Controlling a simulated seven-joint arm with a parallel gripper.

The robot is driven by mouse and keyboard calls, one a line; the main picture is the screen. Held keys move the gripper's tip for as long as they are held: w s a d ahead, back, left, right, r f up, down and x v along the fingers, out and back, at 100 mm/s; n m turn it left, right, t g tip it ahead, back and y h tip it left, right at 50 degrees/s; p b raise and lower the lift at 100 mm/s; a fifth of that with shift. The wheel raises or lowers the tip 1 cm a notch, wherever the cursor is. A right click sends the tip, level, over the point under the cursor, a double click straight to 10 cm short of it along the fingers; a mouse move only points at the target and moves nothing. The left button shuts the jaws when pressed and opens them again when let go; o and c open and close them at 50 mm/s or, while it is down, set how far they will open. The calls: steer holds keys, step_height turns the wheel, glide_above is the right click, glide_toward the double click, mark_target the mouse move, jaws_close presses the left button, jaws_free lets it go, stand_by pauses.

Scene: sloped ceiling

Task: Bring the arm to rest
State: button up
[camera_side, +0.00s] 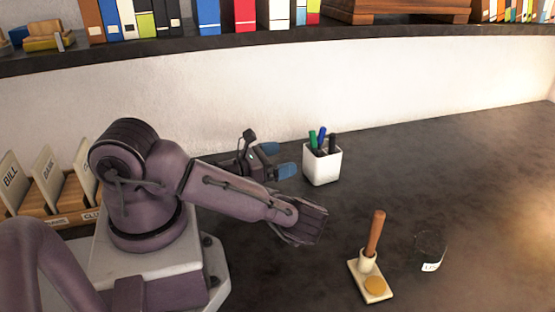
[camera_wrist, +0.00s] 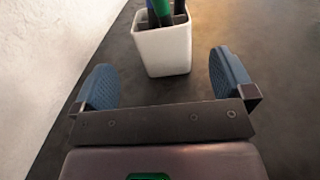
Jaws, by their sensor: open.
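My gripper (camera_side: 278,160) is open, with its blue-padded fingers apart and nothing between them. It is behind my forearm in the side view, to the left of a white pen cup (camera_side: 322,168). In the wrist view, my gripper (camera_wrist: 162,88) shows both pads spread wide, and the white cup (camera_wrist: 164,52) stands beyond them, apart from the fingers. The cup is upright and holds green, blue and dark markers (camera_side: 322,141). Part of my gripper is hidden by my forearm in the side view.
A wooden stamp-like handle (camera_side: 375,235) stands on a small cream base (camera_side: 371,284) with a round tan disc. A dark glass (camera_side: 430,250) with a white label is to its right. A card organiser (camera_side: 45,180) is at left. A book shelf (camera_side: 270,38) runs along the wall. The right counter is clear.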

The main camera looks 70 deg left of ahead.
steer(key=shift+s, duration=0.35)
